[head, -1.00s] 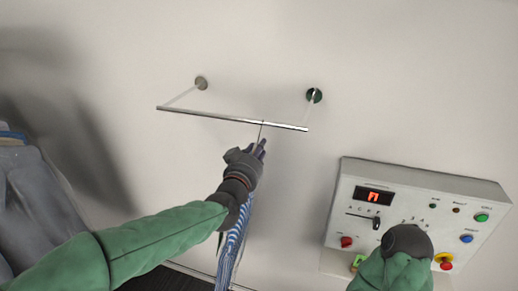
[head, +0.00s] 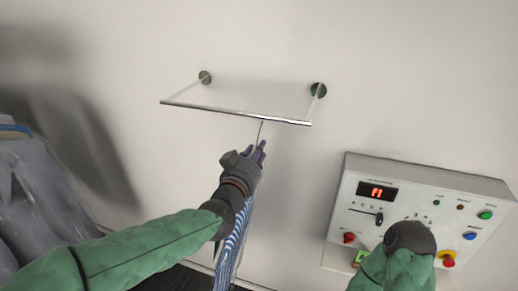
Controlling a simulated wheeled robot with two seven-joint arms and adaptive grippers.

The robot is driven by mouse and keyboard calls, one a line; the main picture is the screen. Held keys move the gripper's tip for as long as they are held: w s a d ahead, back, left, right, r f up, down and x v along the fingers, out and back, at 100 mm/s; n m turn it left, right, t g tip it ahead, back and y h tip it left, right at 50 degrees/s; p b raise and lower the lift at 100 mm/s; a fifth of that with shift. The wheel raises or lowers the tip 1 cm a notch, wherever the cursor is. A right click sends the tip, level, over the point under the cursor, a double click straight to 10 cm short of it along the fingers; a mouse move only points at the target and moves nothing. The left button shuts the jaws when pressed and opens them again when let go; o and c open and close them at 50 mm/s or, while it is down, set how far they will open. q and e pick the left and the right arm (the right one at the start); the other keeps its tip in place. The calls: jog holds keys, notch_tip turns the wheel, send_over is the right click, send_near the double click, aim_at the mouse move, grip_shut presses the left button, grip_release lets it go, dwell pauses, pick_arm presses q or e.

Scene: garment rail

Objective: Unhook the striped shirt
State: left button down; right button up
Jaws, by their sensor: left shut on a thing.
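The blue-and-white striped shirt (head: 232,244) hangs below my left gripper, partly hidden behind my left wrist. My left gripper (head: 258,152) is shut around the upper part of the shirt's hanger. The thin hanger hook (head: 261,132) rises from between the fingers towards the rail (head: 235,112). Its tip is at or just under the rail's lower edge; I cannot tell if they touch. The hanger's body is hidden by the hand. My right arm shows at the lower right, in front of the control box; its gripper's fingers cannot be made out.
The rail stands out from the pale wall on two brackets with round mounts (head: 318,90). A control box (head: 420,215) with a red display, a slider and several coloured buttons is at the right. Grey fabric-like bulk (head: 40,200) fills the left edge. Wall between is clear.

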pick_arm(q)
jog(key=shift+v, duration=2.6)
jog(key=shift+p+v, duration=0.5)
jog(key=shift+v, duration=0.9)
jog(key=shift+r+p+v, duration=0.15)
jog(key=shift+p+v, duration=0.25)
jog(key=shift+v, duration=0.85)
jog(key=shift+r+p+v, duration=0.1)
jog(key=shift+p+v, duration=0.3)
jog(key=shift+v, duration=0.9)
jog(key=p+v, duration=0.6)
jog(key=v, duration=0.5)
jog(key=shift+s+p, duration=0.2)
jog(key=shift+p, duration=0.1)
jog(key=shift+f, duration=0.15)
